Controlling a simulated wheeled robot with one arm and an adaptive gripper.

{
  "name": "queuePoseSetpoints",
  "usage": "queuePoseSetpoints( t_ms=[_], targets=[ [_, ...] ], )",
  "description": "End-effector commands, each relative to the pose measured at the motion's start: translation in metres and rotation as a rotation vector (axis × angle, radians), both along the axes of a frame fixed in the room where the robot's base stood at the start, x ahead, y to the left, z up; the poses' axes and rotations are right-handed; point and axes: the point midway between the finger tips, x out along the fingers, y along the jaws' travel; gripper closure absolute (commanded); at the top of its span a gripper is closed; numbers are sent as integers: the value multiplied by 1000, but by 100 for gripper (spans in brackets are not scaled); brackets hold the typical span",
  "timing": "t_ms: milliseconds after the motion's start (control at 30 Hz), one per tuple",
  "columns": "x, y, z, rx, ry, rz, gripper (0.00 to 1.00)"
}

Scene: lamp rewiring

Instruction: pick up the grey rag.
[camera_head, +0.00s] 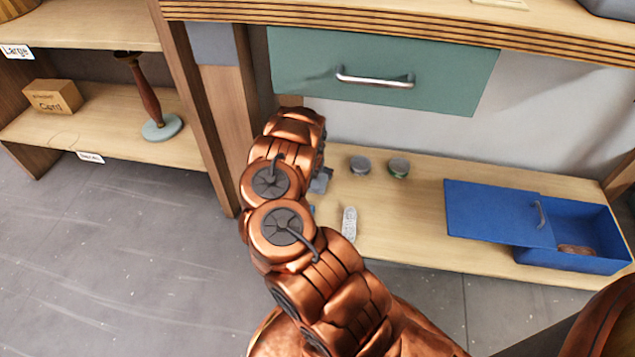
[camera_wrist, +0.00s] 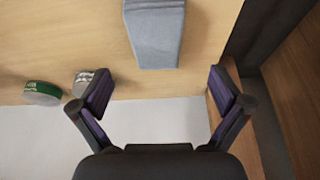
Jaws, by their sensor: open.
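The grey rag (camera_wrist: 155,35) lies on the wooden shelf board at the top middle of the wrist view. It looks like a flat, folded blue-grey strip, and its far end is cut off by the picture's top edge. My gripper (camera_wrist: 161,90) is open and empty, its two dark pads spread wide. The rag's near end lies just beyond the fingertips, roughly centred between them and apart from them. In the head view my copper arm covers most of this spot, so the rag cannot be made out clearly there.
Two small round tins, one grey (camera_head: 360,165) and one green-labelled (camera_head: 398,167), stand right of my arm. A pale remote-like object (camera_head: 349,223) lies nearer the front. A blue box (camera_head: 590,262) sits farther right. A green drawer (camera_head: 380,70) hangs above. A wooden side panel (camera_wrist: 238,120) is close to one finger.

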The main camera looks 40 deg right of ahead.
Motion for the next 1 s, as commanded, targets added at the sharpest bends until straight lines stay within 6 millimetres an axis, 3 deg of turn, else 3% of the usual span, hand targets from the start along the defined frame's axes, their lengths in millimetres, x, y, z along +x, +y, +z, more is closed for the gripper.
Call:
queuePoseSetpoints(
  t_ms=[600,1000],
  targets=[
    [7,-19,-47,-1,1,4,0],
    [10,-21,-51,0,-1,4,0]
  ],
)
